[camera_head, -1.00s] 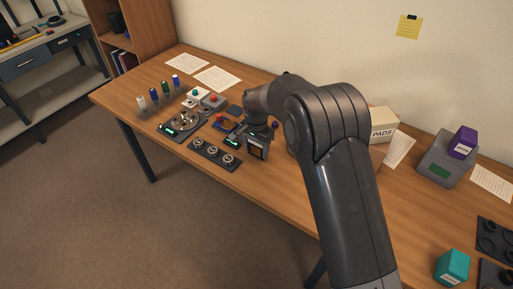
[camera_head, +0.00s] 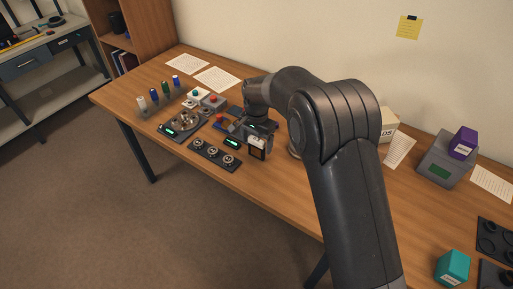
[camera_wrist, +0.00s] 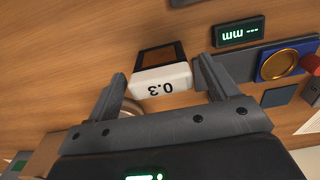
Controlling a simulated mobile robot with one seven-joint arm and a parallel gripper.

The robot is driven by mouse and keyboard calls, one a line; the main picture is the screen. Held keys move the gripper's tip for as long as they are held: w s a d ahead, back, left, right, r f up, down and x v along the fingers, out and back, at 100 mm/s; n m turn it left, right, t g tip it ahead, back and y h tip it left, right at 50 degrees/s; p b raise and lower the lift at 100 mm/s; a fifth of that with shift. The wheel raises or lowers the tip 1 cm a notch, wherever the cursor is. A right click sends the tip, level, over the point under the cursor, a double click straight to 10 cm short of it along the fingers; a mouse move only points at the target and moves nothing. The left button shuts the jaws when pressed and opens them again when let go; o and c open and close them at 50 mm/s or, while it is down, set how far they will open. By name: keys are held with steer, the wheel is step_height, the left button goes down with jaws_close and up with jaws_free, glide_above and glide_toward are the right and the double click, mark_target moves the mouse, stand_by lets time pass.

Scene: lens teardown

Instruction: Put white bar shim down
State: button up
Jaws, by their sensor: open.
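The white bar shim (camera_wrist: 162,80), marked 0.3, lies between the fingers of my gripper (camera_wrist: 160,70) in the wrist view, with a small gap on each side. Its far side adjoins a dark open frame (camera_wrist: 180,50) with brown inside; I cannot tell whether the shim rests in it or just beside it. My gripper is open. In the head view the shim's white face (camera_head: 257,141) shows just under my gripper (camera_head: 262,129), which hides part of it.
A display reading mm (camera_wrist: 240,31) and a blue block with a gold disc (camera_wrist: 286,64) are close on the right of the wrist view. A dark tray with several round parts (camera_head: 215,154) lies to the left in the head view. The front table edge is clear.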

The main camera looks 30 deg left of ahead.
step_height(320, 180, up, 8)
steer(key=shift+r, duration=0.2)
steer(key=shift+w+d+r, duration=0.1)
steer(key=shift+d+r, duration=0.1)
steer(key=d+r+t, duration=0.1)
steer(key=d+r, duration=0.5)
steer(key=d, duration=0.4)
steer(key=d+r+t+y, duration=0.1)
steer(key=d+r, duration=0.4)
steer(key=d, duration=0.6)
steer(key=d+r, duration=0.6)
steer(key=d, duration=0.4)
steer(key=s+d+f+t+h, duration=0.1)
steer(key=s+d+f+t, duration=0.1)
steer(key=s+d, duration=1.6)
steer(key=d+t, duration=0.1)
steer(key=d, duration=0.1)
steer(key=shift+s+d+t, duration=0.3)
steer(key=shift+s, duration=0.05)
